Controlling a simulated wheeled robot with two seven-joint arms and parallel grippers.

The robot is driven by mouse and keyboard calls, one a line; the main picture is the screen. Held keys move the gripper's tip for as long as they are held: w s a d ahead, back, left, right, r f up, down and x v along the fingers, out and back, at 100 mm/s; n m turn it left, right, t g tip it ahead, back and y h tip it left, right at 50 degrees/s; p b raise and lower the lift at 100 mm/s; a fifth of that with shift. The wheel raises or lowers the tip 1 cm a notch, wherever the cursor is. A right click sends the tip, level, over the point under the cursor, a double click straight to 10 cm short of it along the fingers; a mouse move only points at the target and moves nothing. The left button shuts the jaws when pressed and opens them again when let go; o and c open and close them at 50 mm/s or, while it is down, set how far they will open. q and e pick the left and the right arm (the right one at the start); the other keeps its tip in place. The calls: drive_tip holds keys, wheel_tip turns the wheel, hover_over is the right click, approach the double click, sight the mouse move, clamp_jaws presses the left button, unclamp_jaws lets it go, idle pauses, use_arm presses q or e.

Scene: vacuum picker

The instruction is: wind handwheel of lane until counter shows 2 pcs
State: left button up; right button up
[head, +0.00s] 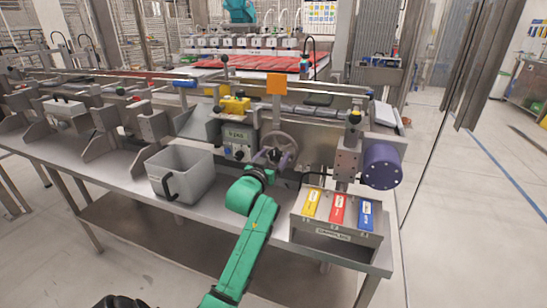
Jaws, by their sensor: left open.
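The handwheel (279,143) is a grey spoked wheel on the lane's machine, near the middle of the head view. The counter (237,136) is a grey box with a small display just left of the wheel; its digit is too small to read surely. My left gripper (273,158) is at the lower part of the handwheel, at the end of the green arm. Its jaws are open, and their fingertips are small and partly hidden. I cannot tell whether they touch the wheel. My right gripper is not in view.
A grey bin (190,172) with a black handle stands left of my arm on the steel bench (228,192). A box (335,237) with yellow, red and blue cards is at the right. A purple cylinder (382,166) sticks out above it. An orange square sign (277,84) stands behind the wheel.

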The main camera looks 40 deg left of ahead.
use_arm(q)
clamp_jaws()
drive_tip(key=shift+r+m+p, duration=0.1)
drive_tip(key=shift+m+p, duration=0.45)
drive_tip(key=shift+m, duration=0.05)
drive_tip(key=m+p, duration=0.1)
drive_tip(key=m, duration=0.1)
drive_tip(key=shift+m+p, duration=0.4)
drive_tip(key=shift+d+m, duration=0.1)
drive_tip(key=shift+m, duration=0.4)
drive_tip(key=shift+m+p, duration=0.7)
drive_tip(key=shift+m, duration=1.1)
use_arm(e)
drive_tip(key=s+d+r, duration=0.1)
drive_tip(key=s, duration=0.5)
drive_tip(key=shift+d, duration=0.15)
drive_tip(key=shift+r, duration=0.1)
use_arm(q)
unclamp_jaws()
drive_tip(key=shift+d, duration=0.1)
